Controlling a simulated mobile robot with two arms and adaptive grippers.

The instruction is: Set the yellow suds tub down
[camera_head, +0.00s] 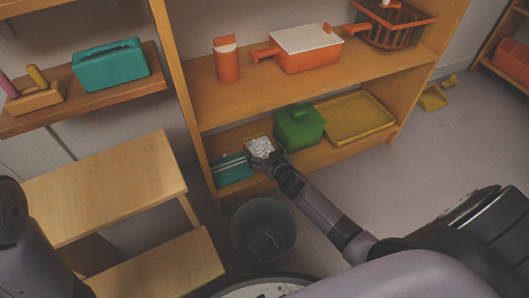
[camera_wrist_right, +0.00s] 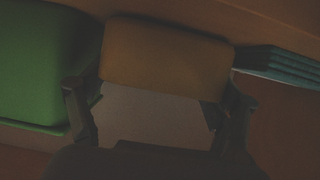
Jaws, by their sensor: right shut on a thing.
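The yellow suds tub (camera_head: 260,146), filled with white foam, is at the lower shelf (camera_head: 301,158) between a teal item and a green box. My right gripper (camera_head: 268,158) is shut on its near side. In the right wrist view, the tub (camera_wrist_right: 165,55) shows dim and brownish between the two fingers of the right gripper (camera_wrist_right: 158,102). I cannot tell whether its base touches the shelf. My left gripper is out of view.
The green lidded box (camera_head: 299,128) stands close on the right, the teal item (camera_head: 232,171) close on the left. A yellow tray (camera_head: 355,117) lies farther right. The upper shelf (camera_head: 204,98) is overhead. A grey bin (camera_head: 263,232) and wooden step stool (camera_head: 104,188) stand in front.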

